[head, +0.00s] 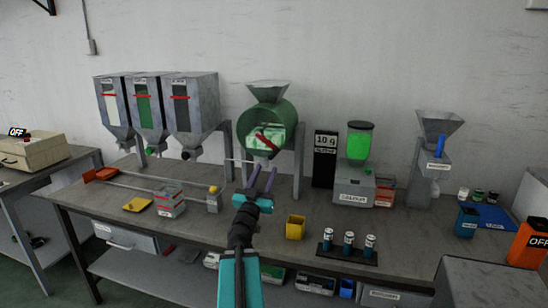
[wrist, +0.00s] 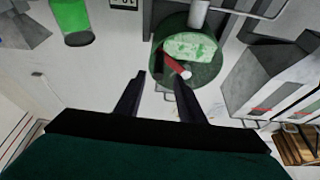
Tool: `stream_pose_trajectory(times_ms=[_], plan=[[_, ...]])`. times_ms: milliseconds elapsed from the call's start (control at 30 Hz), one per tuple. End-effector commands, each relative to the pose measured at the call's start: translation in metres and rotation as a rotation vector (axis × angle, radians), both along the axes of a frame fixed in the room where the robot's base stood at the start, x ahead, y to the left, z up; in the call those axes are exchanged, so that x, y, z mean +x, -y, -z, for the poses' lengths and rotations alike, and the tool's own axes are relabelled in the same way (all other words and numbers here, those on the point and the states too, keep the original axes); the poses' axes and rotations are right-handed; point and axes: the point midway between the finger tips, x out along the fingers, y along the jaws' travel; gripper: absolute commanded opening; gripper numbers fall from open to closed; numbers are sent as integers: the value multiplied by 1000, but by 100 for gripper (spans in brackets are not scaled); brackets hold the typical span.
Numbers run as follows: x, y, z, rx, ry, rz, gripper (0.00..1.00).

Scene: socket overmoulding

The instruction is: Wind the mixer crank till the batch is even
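The mixer is a green drum (head: 284,112) under a grey hopper, at the back middle of the bench in the head view. Its open front shows a mottled pale and darker green batch (head: 278,132), also seen in the wrist view (wrist: 190,47). A red crank bar (head: 265,142) crosses the drum front. In the wrist view the red bar (wrist: 174,63) ends in a small white knob (wrist: 186,74). My gripper (head: 264,168) is just below and in front of the drum. In the wrist view my gripper (wrist: 160,76) is open, its fingers apart and empty, the knob close by one fingertip.
Three grey bins (head: 158,98) stand left of the mixer. A black display (head: 325,155) and a green-topped machine (head: 355,185) stand right. A yellow cup (head: 295,227) and a rack of vials (head: 347,254) are near the bench front. The bench (head: 250,262) has bare patches between.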

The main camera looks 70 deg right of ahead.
Motion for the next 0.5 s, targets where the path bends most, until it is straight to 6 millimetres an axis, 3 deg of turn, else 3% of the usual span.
stream_pose_trajectory(times_ms=[500], plan=[[1,46,-21,1,1,0,36]])
